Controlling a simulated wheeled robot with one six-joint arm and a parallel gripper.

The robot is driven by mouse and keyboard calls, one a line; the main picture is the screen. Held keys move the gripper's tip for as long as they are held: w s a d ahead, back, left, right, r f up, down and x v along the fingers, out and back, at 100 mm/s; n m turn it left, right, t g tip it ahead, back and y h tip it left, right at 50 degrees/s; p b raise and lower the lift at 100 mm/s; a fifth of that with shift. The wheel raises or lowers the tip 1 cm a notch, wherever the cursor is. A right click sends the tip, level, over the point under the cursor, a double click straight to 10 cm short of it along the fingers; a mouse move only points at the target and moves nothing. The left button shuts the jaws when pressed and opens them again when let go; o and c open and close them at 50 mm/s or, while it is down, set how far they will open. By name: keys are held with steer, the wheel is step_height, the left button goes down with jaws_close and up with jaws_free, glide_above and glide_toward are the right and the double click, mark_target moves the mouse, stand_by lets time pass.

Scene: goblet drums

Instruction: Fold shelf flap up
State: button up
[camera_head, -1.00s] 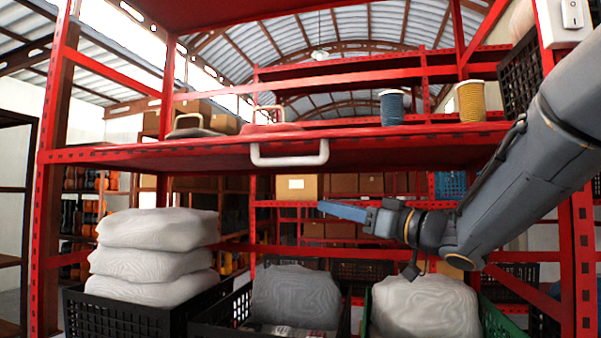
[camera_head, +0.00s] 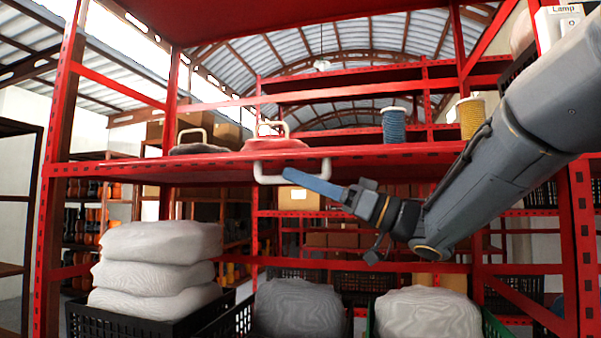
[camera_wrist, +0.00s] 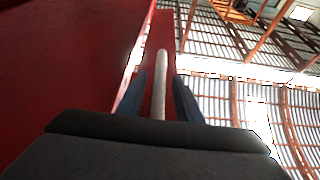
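The shelf flap (camera_head: 400,158) is the red front panel of the middle shelf, seen nearly edge-on in the head view. A white U-shaped handle (camera_head: 266,180) hangs from its front edge. My gripper (camera_head: 287,174), with blue fingers, reaches in from the right, its tips at the handle in the head view. In the wrist view my gripper (camera_wrist: 158,88) has its fingers apart, with the pale handle bar (camera_wrist: 161,70) showing between them. I cannot tell whether either finger touches the bar. The red panel (camera_wrist: 65,60) fills the left of the wrist view.
On the shelf stand a blue drum (camera_head: 394,126), a yellow drum (camera_head: 471,118), a red handled item (camera_head: 275,145) and a dark handled item (camera_head: 198,148). Below are stacked white sacks (camera_head: 155,255), a grey sack (camera_head: 300,308) and another pale sack (camera_head: 428,312). A red upright (camera_head: 582,245) is at right.

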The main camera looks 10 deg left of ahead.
steer(key=shift+a+r, duration=0.1)
steer(key=shift+a, duration=0.25)
jaws_close()
